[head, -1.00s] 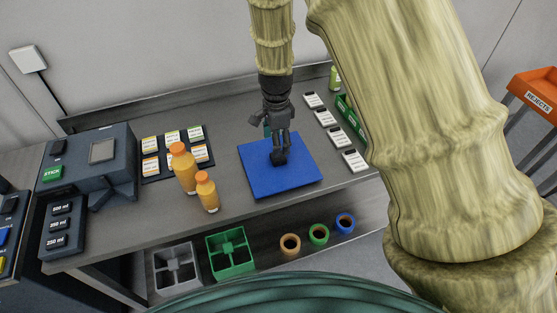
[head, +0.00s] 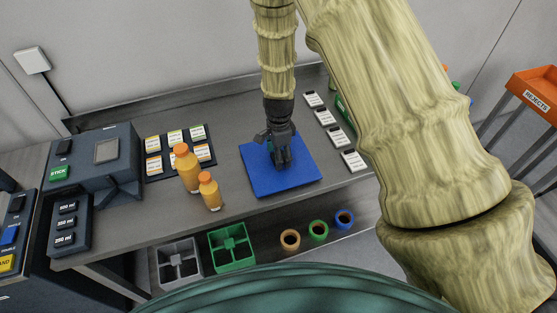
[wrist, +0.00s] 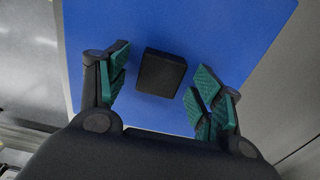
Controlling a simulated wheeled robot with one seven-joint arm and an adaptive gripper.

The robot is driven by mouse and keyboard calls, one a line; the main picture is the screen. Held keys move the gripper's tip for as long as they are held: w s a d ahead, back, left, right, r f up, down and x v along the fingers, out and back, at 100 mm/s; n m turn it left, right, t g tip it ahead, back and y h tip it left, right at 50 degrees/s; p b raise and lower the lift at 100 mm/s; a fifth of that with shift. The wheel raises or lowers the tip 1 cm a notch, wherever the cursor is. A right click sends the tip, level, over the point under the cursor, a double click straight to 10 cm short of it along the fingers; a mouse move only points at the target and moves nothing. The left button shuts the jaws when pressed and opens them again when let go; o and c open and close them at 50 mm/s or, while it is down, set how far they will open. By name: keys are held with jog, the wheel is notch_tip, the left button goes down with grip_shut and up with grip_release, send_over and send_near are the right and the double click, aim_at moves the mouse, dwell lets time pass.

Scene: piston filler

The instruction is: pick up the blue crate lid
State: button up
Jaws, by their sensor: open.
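The blue crate lid (head: 290,181) lies flat on the grey table, a square blue panel. In the wrist view the lid (wrist: 225,35) fills most of the picture, with a dark block-shaped handle (wrist: 161,73) on it. My gripper (head: 281,163) is over the lid, pointing down. In the wrist view my gripper (wrist: 160,88) is open, its green-padded fingers on either side of the handle with a gap on each side. In the head view the gripper hides the handle. I cannot tell the exact height of the fingertips over the lid.
A label tray (head: 178,152) and a dark machine (head: 105,160) are farther left. White tags (head: 353,160) lie on the right. Crates (head: 231,247) and coloured rings (head: 318,231) sit on the lower shelf.

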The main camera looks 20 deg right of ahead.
jog(key=shift+f, duration=0.15)
jog(key=c, duration=1.2)
jog(key=shift+c, duration=0.2)
